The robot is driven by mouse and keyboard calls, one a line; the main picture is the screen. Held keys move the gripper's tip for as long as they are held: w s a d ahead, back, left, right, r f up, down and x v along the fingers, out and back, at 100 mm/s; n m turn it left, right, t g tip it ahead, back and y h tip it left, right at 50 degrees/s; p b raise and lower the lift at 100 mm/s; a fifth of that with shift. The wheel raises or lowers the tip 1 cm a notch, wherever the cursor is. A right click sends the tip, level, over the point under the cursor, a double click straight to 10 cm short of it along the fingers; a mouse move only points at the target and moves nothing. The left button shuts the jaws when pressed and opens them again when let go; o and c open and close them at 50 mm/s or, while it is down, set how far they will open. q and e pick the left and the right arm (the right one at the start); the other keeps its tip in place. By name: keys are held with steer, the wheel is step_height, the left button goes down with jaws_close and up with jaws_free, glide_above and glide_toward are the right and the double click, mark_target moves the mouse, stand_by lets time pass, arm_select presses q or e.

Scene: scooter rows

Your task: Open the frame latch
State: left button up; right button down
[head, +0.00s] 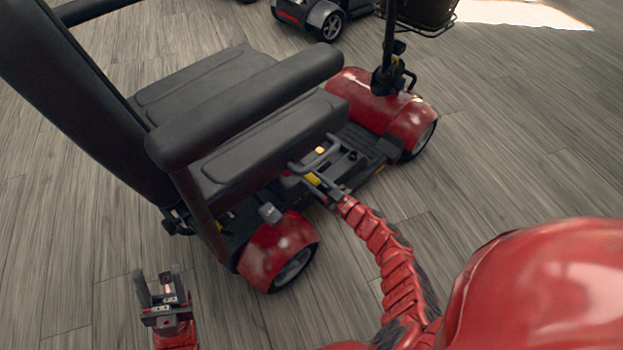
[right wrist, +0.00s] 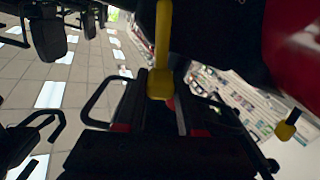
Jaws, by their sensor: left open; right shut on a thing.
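The red and black scooter (head: 270,140) stands with its seat toward me. A yellow lever (head: 313,179), seemingly the frame latch, shows low on its side below the seat. My right gripper (head: 328,193) reaches in there and is shut on it. In the right wrist view the yellow lever (right wrist: 163,45) hangs down with a thick end between the dark fingers (right wrist: 168,98); its top is cut off by the frame edge. My left gripper (head: 160,286) is open and empty, above the floor left of the red rear fender (head: 277,250).
A second yellow-ended part (right wrist: 287,129) shows at the right in the wrist view. The armrest (head: 245,108) and seat overhang the latch area. Another scooter (head: 310,15) stands at the back. The wooden floor (head: 500,160) is clear at the right.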

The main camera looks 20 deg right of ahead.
steer(key=shift+w+d+r+m+p, duration=0.3)
steer(key=shift+d+m+p, duration=0.15)
steer(key=shift+m, duration=0.45)
steer(key=shift+w+d+f+m+b, duration=0.2)
steer(key=shift+w+d+m+b, duration=0.3)
steer(key=shift+m, duration=0.65)
steer(key=shift+w+d+f+m+b, duration=0.2)
steer(key=shift+d+m+b, duration=0.35)
steer(key=shift+d+m, duration=0.55)
steer(key=shift+w+d+f+m+b, duration=0.25)
steer(key=shift+d+m+b, duration=0.3)
steer(key=shift+m, duration=0.7)
steer(key=c, duration=0.5)
jaws_free()
steer(key=shift+w, duration=0.1)
